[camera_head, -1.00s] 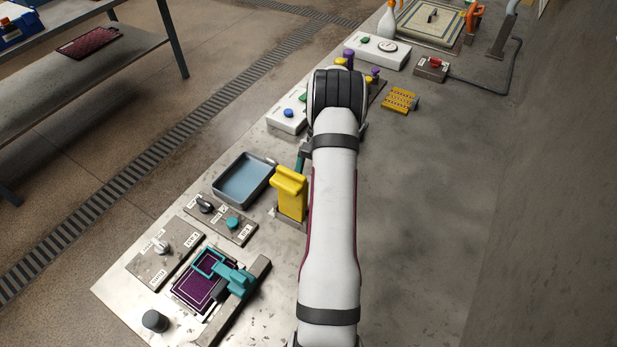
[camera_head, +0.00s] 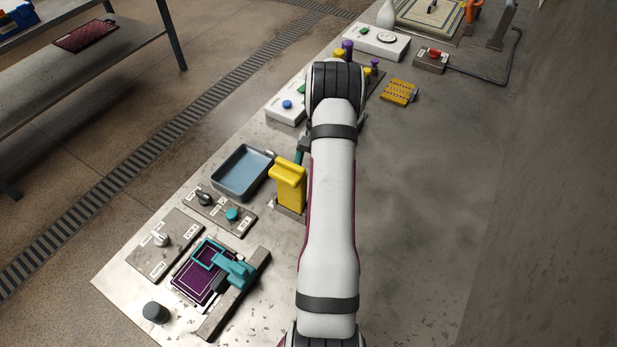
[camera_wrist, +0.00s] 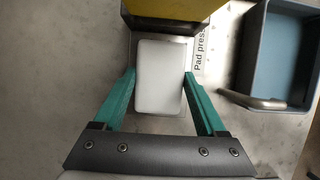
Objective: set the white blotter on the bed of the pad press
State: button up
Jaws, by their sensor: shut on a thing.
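The white blotter (camera_wrist: 160,76) is a pale rounded rectangle in the wrist view. My gripper (camera_wrist: 159,78) is shut on it, with a teal finger at each side edge. The pad press has a yellow head (camera_wrist: 175,12) at the top of that view, and the head also shows in the head view (camera_head: 289,185). The blotter covers most of the grey metal bed (camera_wrist: 189,52), just in front of the yellow head. I cannot tell whether it touches the bed. In the head view my arm hides the blotter, and only part of my gripper (camera_head: 300,156) shows.
A blue-grey tray (camera_wrist: 280,55) stands right of the press in the wrist view; it is left of the press in the head view (camera_head: 242,171). Control plates with knobs and a purple screen (camera_head: 200,272) lie nearer. The bench right of my arm is mostly clear.

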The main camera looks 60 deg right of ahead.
jog(key=shift+f, duration=0.4)
jog(key=o, duration=1.2)
jog(key=shift+r, duration=0.15)
jog(key=v, duration=1.5)
jog(key=shift+d+r, duration=0.15)
jog(key=shift+r, duration=0.15)
